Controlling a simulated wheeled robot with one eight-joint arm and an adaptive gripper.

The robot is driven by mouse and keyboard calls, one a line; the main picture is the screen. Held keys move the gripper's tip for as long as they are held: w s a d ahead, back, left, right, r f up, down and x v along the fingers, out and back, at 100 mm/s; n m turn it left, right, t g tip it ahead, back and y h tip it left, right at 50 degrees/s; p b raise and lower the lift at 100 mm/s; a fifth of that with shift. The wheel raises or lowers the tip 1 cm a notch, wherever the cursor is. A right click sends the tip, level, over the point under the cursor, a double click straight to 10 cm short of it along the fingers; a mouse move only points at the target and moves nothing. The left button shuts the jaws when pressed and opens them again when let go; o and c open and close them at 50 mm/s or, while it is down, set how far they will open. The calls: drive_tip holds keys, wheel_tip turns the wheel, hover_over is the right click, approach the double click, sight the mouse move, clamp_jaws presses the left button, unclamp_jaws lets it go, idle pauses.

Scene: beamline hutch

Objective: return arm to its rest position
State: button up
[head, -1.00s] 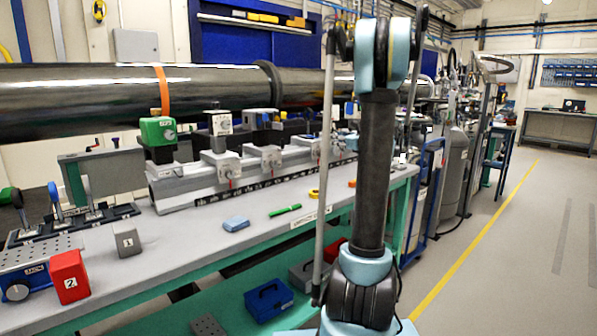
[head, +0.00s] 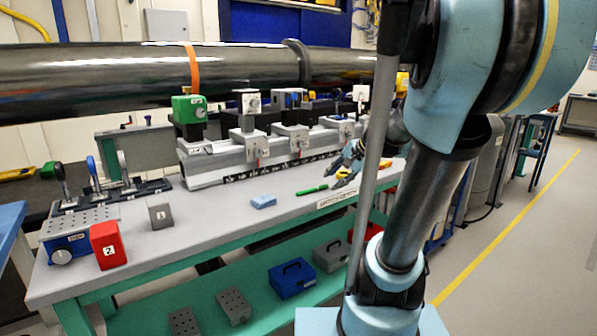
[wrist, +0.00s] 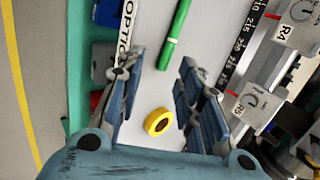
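My arm (head: 415,215) rises at the right of the head view, its large upper joint close to the camera. My gripper (head: 347,165) shows beyond it, over the right part of the bench. In the wrist view my gripper (wrist: 162,60) has its two blue-grey fingers wide apart, with nothing held between them. A yellow ring (wrist: 158,122) shows on the bench between the fingers in that view, apart from both. A green marker (wrist: 174,36) lies past the fingertips. The exact height of my gripper above the bench is hard to tell.
The bench (head: 225,222) carries a rail with several mounts (head: 248,130), a blue block (head: 263,201), a red block (head: 108,245) and a grey block (head: 160,216). A long dark pipe (head: 100,83) runs behind. The lower shelf holds a blue box (head: 291,278). Floor at right is clear.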

drive_tip(key=s+d+f+n+g+h, duration=0.1)
drive_tip(key=s+f+n, duration=0.4)
drive_tip(key=s, duration=0.5)
drive_tip(key=s+d+f+n+g+h, duration=0.2)
drive_tip(key=s+d+f+n+h, duration=0.2)
drive_tip(key=s+f, duration=0.3)
drive_tip(key=s+d+n, duration=0.1)
drive_tip(key=s, duration=0.2)
drive_tip(key=shift+s+d+f+h, duration=0.15)
drive_tip(key=shift+d+f+h, duration=0.05)
drive_tip(key=shift+h, duration=0.1)
drive_tip(key=shift+w+f, duration=0.2)
drive_tip(key=shift+w, duration=0.3)
drive_tip(key=shift+s, duration=0.1)
